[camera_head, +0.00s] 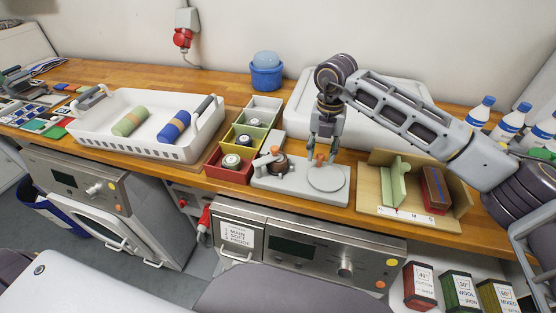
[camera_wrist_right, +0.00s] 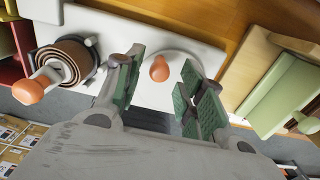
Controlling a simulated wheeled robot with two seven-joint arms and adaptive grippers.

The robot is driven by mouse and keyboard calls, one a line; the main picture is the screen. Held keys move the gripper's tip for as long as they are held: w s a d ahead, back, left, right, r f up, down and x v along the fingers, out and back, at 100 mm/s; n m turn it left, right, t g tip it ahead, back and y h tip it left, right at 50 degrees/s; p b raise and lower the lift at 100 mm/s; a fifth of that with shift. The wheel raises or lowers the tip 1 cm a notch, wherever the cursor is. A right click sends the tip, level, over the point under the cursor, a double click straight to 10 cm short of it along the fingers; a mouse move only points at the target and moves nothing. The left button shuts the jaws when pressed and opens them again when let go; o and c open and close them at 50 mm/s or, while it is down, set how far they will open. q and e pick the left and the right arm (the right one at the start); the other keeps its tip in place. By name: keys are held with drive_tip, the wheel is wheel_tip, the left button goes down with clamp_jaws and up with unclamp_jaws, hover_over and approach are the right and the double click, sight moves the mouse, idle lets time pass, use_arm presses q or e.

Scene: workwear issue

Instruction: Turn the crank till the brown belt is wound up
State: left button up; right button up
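The winding board (camera_head: 299,190) is a light grey plate on the wooden bench. At its left a brown belt (camera_head: 281,165) lies coiled on a spool, with an orange knob (camera_head: 274,150) on a grey arm; the coil also shows in the right wrist view (camera_wrist_right: 72,60). At its right is a round grey disc (camera_head: 327,178) with a second orange knob (camera_head: 320,158), also seen in the right wrist view (camera_wrist_right: 159,68). My right gripper (camera_head: 322,147) is open above the disc, the second knob appearing between its fingers, with a gap on both sides. My left gripper is out of view.
A wooden holder (camera_head: 385,210) with a green piece and a red-brown block stands right of the board. Coloured bins (camera_head: 231,176) stand to its left, and a white basket (camera_head: 151,148) with two rolls further left. Bottles (camera_head: 480,110) stand at the far right.

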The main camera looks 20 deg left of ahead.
drive_tip(key=shift+r+p, duration=1.05)
drive_tip(key=shift+r, duration=1.45)
drive_tip(key=shift+r, duration=0.2)
